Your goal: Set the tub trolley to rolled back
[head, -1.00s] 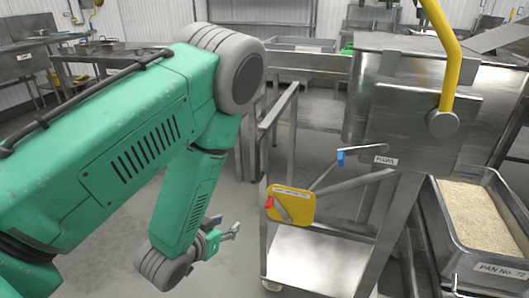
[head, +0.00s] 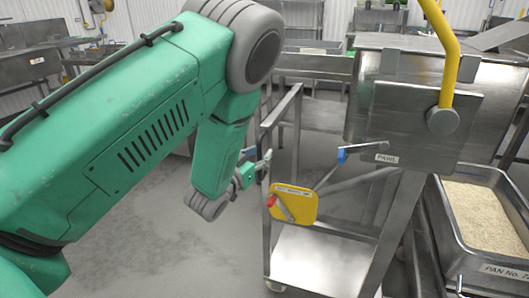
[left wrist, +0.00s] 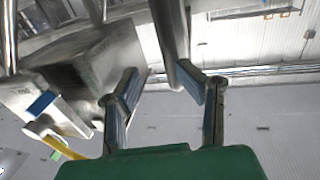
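The tub trolley is a steel frame (head: 296,118) with upright posts, a low shelf (head: 318,262) and a caster at its near left foot. A steel tub (head: 408,72) sits on it, with a yellow bent handle (head: 446,50) and a plate labelled PAWL. A yellow plate (head: 293,204) with a red-ended lever hangs on the frame, and a blue-gripped lever (head: 343,155) is above it. My left gripper (head: 262,160) is beside the left post. In the left wrist view its fingers (left wrist: 165,85) are apart, with a steel bar (left wrist: 168,35) near the right finger; contact is unclear.
A pan of rice (head: 440,225) stands at the right, marked PAN No. 72. Steel tables (head: 60,62) stand at the back left. The grey floor (head: 165,245) left of the trolley is clear.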

